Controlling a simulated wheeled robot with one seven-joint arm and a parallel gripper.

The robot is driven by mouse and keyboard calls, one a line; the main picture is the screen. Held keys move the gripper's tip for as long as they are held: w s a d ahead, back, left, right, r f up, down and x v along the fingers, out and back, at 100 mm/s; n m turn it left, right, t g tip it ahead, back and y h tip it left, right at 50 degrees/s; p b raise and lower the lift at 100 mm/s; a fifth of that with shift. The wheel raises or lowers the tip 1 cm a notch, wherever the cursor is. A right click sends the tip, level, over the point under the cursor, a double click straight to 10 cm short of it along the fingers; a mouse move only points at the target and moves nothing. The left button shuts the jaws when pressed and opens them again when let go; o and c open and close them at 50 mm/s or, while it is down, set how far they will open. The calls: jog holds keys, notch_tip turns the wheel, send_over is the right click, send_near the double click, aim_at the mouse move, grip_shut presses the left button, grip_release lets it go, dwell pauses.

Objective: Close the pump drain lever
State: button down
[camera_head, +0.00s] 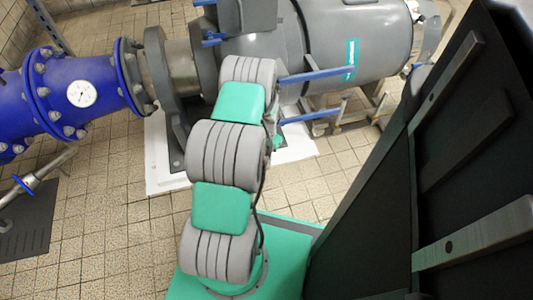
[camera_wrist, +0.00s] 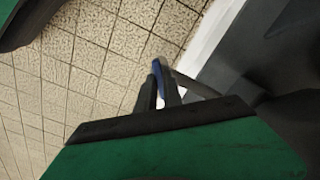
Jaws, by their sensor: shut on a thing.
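The pump drain lever (camera_wrist: 157,70) shows in the wrist view as a short blue handle, partly hidden between the dark fingers. A grey stem (camera_wrist: 195,86) runs from beside it to the right, toward a dark grey pump part. My gripper (camera_wrist: 160,92) is shut on the blue handle in the wrist view. In the head view the gripper and the held lever are hidden behind my arm. The grey pump (camera_head: 345,35) stands behind my arm there.
A blue pipe (camera_head: 65,90) with flanges and a round gauge (camera_head: 82,93) is at the left. Blue bars (camera_head: 318,75) stick out beside the pump. A white plinth (camera_head: 160,165) lies under it.

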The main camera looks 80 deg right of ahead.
jog(key=m, duration=0.4)
jog(key=shift+s+d+m, duration=0.1)
jog(key=shift+s+m, duration=0.1)
jog(key=shift+m, duration=1.7)
jog(key=c, duration=1.5)
grip_release()
notch_tip(320, 180, up, 8)
jog(key=p, duration=0.3)
jog(key=shift+w+f, duration=0.1)
